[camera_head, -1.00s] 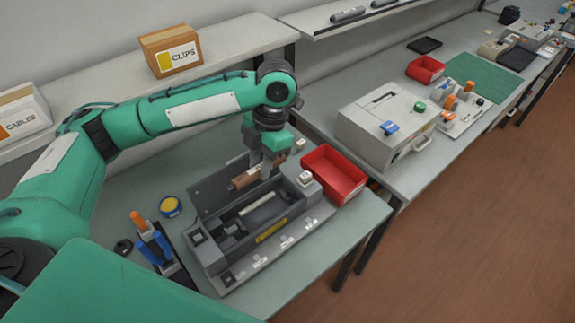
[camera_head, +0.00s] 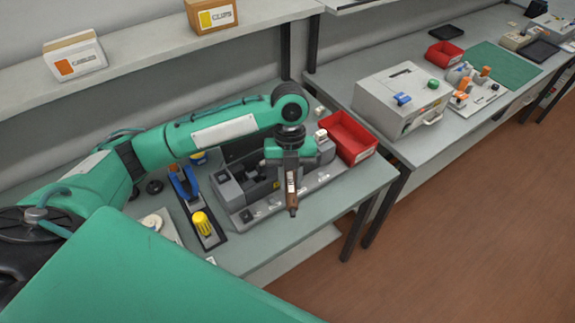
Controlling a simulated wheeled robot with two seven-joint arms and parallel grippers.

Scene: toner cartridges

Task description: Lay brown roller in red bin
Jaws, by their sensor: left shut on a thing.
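The brown roller (camera_head: 292,201) is held in my left gripper (camera_head: 291,174), which is shut on it. The roller points downward in the picture, over the front edge of the grey cartridge fixture (camera_head: 260,211). The red bin (camera_head: 350,139) stands just right of the fixture at the back of the near bench, to the right of the gripper. The part of the bin that I see inside looks empty. My arm hides part of the fixture. My right gripper is not in view.
A blue-handled tool (camera_head: 185,185) and a yellow-handled one (camera_head: 202,221) stand in a dark holder left of the fixture. A small white block (camera_head: 320,135) sits near the bin. A grey machine (camera_head: 402,100) and another red bin (camera_head: 445,54) stand on the further bench.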

